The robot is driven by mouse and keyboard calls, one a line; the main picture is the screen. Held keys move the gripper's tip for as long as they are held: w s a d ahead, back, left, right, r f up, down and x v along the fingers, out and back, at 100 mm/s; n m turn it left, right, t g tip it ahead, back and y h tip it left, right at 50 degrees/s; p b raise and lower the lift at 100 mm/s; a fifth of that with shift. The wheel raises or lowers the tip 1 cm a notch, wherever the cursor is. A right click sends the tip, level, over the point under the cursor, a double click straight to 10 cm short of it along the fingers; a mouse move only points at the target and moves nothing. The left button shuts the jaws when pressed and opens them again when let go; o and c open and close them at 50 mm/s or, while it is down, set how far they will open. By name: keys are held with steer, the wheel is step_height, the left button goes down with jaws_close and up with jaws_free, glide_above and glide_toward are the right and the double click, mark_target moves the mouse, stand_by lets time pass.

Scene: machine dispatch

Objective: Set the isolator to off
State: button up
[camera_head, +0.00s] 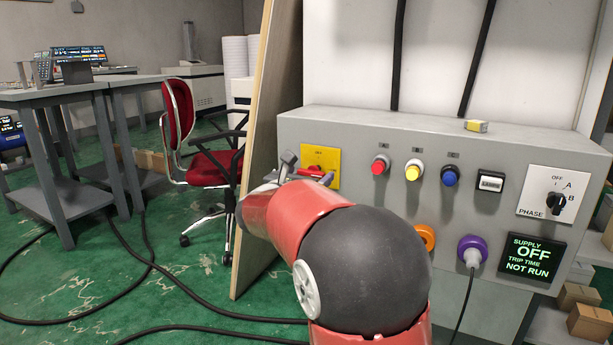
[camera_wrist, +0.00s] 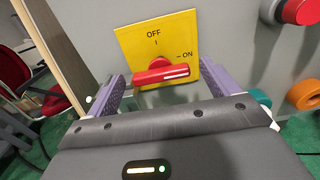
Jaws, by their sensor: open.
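The isolator is a yellow plate (camera_head: 323,156) with a red rotary handle on the grey panel, and it also shows in the wrist view (camera_wrist: 135,42). The plate is marked OFF at the top and ON at the right. The red handle (camera_wrist: 165,75) lies nearly level, its white line running towards the ON side. My gripper (camera_wrist: 163,73) is open, with one purple finger at each end of the handle. Whether the fingers touch it cannot be told. In the head view my arm hides the lower left of the isolator.
Right of the isolator are red (camera_head: 380,165), yellow (camera_head: 413,170) and blue (camera_head: 451,175) buttons, and a phase selector (camera_head: 556,203). A display (camera_head: 531,256) reads "SUPPLY OFF, TRIP TIME NOT RUN". A board (camera_head: 262,130) stands close on the left. Cables cross the green floor.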

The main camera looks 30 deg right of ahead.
steer(key=shift+c, duration=0.5)
steer(key=c, duration=0.9)
steer(key=shift+n+b, duration=0.35)
steer(key=shift+n, duration=0.45)
steer(key=o, duration=1)
steer(key=v, duration=0.7)
steer(key=shift+s+a+b, duration=0.25)
steer(key=shift+a+b, duration=0.05)
steer(key=shift+a, duration=0.05)
